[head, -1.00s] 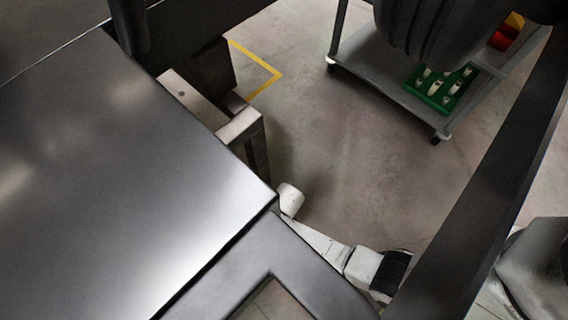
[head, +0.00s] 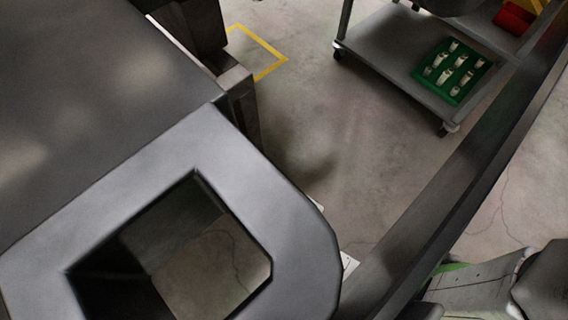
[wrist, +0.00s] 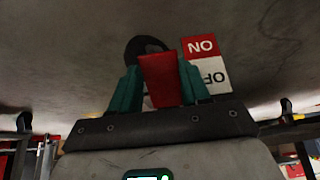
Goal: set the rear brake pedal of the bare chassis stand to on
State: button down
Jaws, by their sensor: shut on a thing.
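In the wrist view, my gripper (wrist: 160,72) has its two teal fingers on either side of a red pedal (wrist: 159,84), shut on it. Beyond the pedal is a dark round part (wrist: 146,44). Beside the right finger is a label with a red part (wrist: 200,46) lettered ON, seen upside down, and a white part (wrist: 212,74) lettered OFF, partly hidden. I cannot tell which setting the pedal stands at. In the head view, a dark grey chassis frame (head: 225,135) fills the left and hides my gripper and the pedal.
A grey wheeled cart (head: 385,60) with a green tray (head: 450,72) of small white parts stands at the back right. A dark bar (head: 465,170) crosses the right side. Open concrete floor (head: 330,150) lies between, with a yellow floor line (head: 262,50).

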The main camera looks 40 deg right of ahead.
dwell(0.3)
jog(key=c, duration=0.5)
grip_release()
jog(key=p+v, duration=0.6)
jog(key=v, duration=0.4)
jog(key=shift+s+r+p, duration=0.25)
jog(key=shift+r+p, duration=0.05)
jog(key=shift+r, duration=0.05)
